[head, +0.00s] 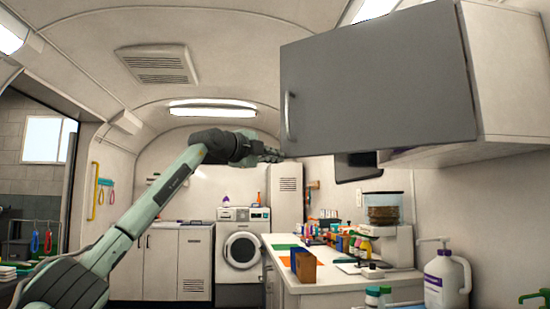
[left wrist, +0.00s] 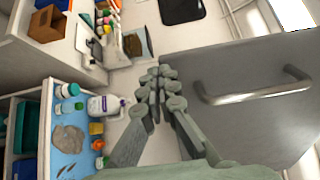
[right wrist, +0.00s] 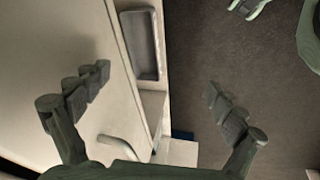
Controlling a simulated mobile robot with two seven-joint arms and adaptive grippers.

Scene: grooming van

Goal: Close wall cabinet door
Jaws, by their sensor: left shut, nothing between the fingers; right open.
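The grey wall cabinet door (head: 380,85) stands open at the upper right of the head view, swung out from the white cabinet (head: 508,75). Its bar handle (head: 290,116) is near the door's left edge. My left gripper (head: 275,154) is shut and empty, just below and left of the door's lower left corner. In the left wrist view the shut fingers (left wrist: 157,78) point beside the door (left wrist: 235,135), with the handle (left wrist: 255,92) to their right; contact cannot be told. My right gripper (right wrist: 157,84) is open and empty in the right wrist view, away from the door.
A white jug (head: 444,280) stands at the lower right. A washer (head: 241,250) is at the back. The right wrist view shows dark floor (right wrist: 215,45).

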